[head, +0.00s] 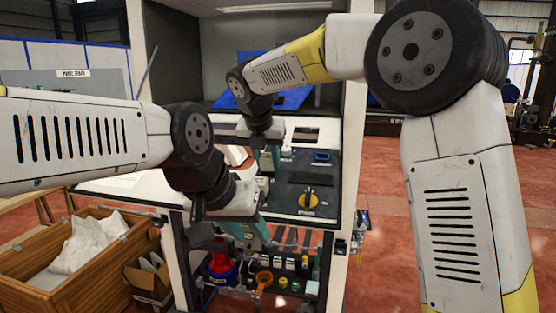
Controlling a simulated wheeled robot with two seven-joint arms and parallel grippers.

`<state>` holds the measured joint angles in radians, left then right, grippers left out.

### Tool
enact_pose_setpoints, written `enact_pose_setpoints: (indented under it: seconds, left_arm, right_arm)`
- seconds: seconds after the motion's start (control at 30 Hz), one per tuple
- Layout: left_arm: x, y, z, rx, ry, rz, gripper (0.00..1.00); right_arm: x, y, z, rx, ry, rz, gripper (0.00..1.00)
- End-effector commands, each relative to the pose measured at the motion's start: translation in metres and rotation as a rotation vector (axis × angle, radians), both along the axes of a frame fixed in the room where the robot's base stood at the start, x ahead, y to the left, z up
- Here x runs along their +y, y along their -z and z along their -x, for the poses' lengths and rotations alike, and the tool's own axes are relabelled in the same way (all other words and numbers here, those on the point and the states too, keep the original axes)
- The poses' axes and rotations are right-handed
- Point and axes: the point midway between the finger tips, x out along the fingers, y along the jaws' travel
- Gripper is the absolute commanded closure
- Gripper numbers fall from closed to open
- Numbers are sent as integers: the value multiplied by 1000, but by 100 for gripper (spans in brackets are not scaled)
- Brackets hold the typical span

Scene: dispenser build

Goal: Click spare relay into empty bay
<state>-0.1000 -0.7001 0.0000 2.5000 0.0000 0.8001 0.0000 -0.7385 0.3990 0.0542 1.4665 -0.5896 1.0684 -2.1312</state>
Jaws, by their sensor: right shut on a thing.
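My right gripper (267,168) has teal fingers and points down over the dark panel (333,200) of the cabinet. It is shut on a small pale block (262,185), too small and too covered to identify surely as the spare relay. My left gripper (246,234) is lower and nearer, at the panel's front edge. Its teal fingers are partly hidden by its own wrist, so their opening does not show. The empty bay cannot be made out; my arms cover the panel's left part.
The panel carries a yellow knob (308,199), a black rectangular plate (312,178) and a blue part (322,157). A wooden crate (78,283) and cardboard box (149,279) stand at lower left.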

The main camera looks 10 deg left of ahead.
Motion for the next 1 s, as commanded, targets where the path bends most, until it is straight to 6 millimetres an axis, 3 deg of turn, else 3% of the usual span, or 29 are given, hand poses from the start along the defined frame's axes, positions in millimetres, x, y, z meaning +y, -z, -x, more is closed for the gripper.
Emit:
enact_pose_setpoints:
  seconds: [1.0]
  left_arm:
    - [0,0,0,0,0,0,64]
  right_arm:
    - [0,6,-3,0,1,1,100]
